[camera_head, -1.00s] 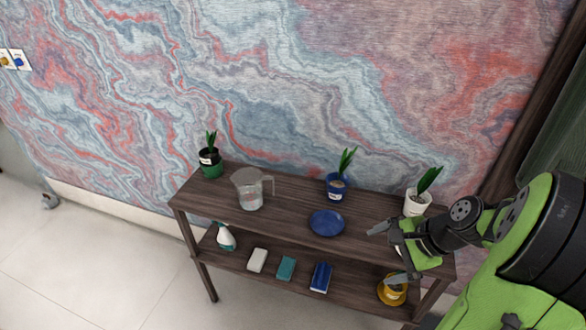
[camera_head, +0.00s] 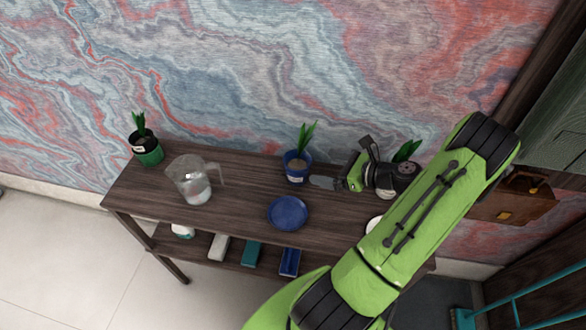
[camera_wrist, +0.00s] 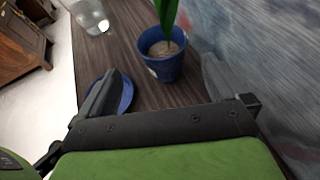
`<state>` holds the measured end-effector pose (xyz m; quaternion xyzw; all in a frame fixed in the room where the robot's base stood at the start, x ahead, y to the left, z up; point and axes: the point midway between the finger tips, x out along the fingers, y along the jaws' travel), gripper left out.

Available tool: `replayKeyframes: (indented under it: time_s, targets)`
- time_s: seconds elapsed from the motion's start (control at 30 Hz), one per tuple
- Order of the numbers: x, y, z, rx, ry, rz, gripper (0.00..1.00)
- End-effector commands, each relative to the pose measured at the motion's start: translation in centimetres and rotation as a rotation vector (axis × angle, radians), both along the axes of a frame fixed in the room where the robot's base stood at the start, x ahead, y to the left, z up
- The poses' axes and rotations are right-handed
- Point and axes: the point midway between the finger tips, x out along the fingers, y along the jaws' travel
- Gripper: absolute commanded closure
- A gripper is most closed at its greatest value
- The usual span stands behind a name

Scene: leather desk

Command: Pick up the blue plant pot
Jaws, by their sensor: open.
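The blue plant pot (camera_head: 296,177) stands upright at the back of the shelf top, with a green plant and a pale label. In the wrist view the blue pot (camera_wrist: 164,69) is upper centre, ahead of my fingers and roughly between their lines. My gripper (camera_head: 343,164) is open and empty, just right of the pot in the head view. One fingertip is close to the pot's right side; I cannot tell whether they touch. In the wrist view my gripper (camera_wrist: 158,65) has its two fingers spread wide.
A blue plate (camera_head: 287,212) lies in front of the pot. A glass jug (camera_head: 190,180) and a green pot (camera_head: 146,150) stand left. A plant (camera_head: 407,150) is partly hidden behind my arm. The patterned wall (camera_head: 250,70) is close behind. Several items sit on the lower shelf.

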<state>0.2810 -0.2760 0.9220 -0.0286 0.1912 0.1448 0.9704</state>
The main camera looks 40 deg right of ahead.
Motion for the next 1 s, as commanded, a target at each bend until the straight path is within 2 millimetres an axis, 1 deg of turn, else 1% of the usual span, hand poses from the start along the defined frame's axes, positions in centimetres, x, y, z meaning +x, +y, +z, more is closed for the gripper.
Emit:
replayKeyframes:
  time_s: [0.03, 0.1, 0.2, 0.37, 0.53, 0.63, 0.83, 1.0]
  targets:
    - [1.2, 0.5, -0.8, 0.002, -0.001, 0.006, 0.00]
    - [2.8, 1.0, -1.4, 0.000, 0.000, 0.005, 0.00]
    - [4.3, 1.4, -2.1, -0.001, 0.001, 0.004, 0.00]
    - [6.0, 1.9, -2.9, -0.002, 0.000, 0.004, 0.00]
    - [8.7, 2.7, -4.4, -0.003, 0.001, 0.005, 0.00]
    - [9.5, 2.9, -4.6, -0.003, 0.001, 0.002, 0.00]
    - [9.6, 2.9, -4.5, -0.003, 0.001, 0.001, 0.00]
    - [9.6, 2.9, -4.5, -0.003, 0.001, 0.001, 0.26]
